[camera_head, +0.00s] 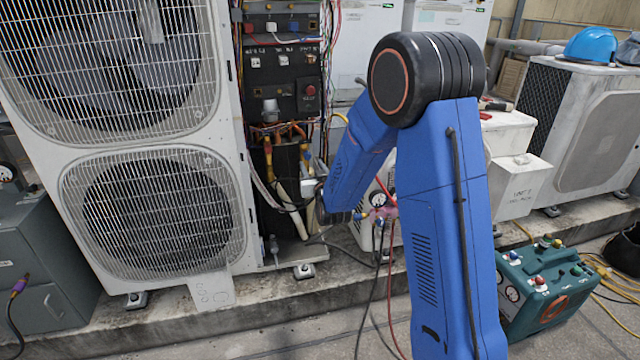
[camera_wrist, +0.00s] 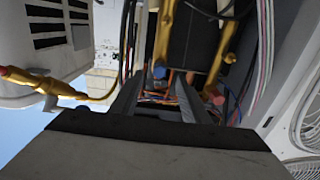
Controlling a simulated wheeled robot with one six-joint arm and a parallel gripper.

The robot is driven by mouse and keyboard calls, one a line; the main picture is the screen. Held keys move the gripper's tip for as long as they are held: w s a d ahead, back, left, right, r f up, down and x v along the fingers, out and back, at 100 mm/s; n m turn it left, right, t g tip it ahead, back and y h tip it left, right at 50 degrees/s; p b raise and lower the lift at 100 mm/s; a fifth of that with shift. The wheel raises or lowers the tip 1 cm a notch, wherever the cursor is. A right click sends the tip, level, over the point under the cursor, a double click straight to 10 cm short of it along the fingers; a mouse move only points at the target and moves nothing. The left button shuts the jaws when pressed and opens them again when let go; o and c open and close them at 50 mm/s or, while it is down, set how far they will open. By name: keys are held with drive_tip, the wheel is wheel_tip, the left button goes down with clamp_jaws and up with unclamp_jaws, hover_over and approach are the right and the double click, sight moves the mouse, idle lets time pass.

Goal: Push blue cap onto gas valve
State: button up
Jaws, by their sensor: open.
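My gripper (camera_wrist: 160,82) shows in the wrist view as two dark grey fingers standing apart, pointing into the open condenser unit. Orange wires and a small bluish piece (camera_wrist: 160,71) show in the gap; I cannot tell whether the piece is the blue cap or whether a finger touches it. Brass valve pipes (camera_wrist: 222,62) run on the right beyond the fingers, with a reddish end low down. In the head view, brass fittings (camera_head: 268,152) show in the unit's open service bay. My blue arm hides the gripper there. I cannot tell which fitting is the gas valve.
The condenser's grilled front (camera_head: 158,215) stands left of the open bay. A control panel (camera_head: 290,70) with wires is above it. A gauge manifold (camera_head: 378,208) with hoses hangs close to my arm. A teal machine (camera_head: 545,285) stands at the lower right.

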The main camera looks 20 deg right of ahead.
drive_tip(key=s+d+r+g, duration=0.1)
drive_tip(key=s+g, duration=0.3)
drive_tip(key=s, duration=1.4)
drive_tip(key=s+d+r+g, duration=0.2)
drive_tip(key=s+d+g, duration=0.1)
drive_tip(key=s, duration=1.5)
drive_tip(key=s+d+r+g, duration=0.2)
drive_tip(key=s+g, duration=0.4)
drive_tip(key=s, duration=1.2)
drive_tip(key=shift+s+d+r, duration=0.2)
drive_tip(key=shift+d+r, duration=0.05)
drive_tip(key=shift+d, duration=0.3)
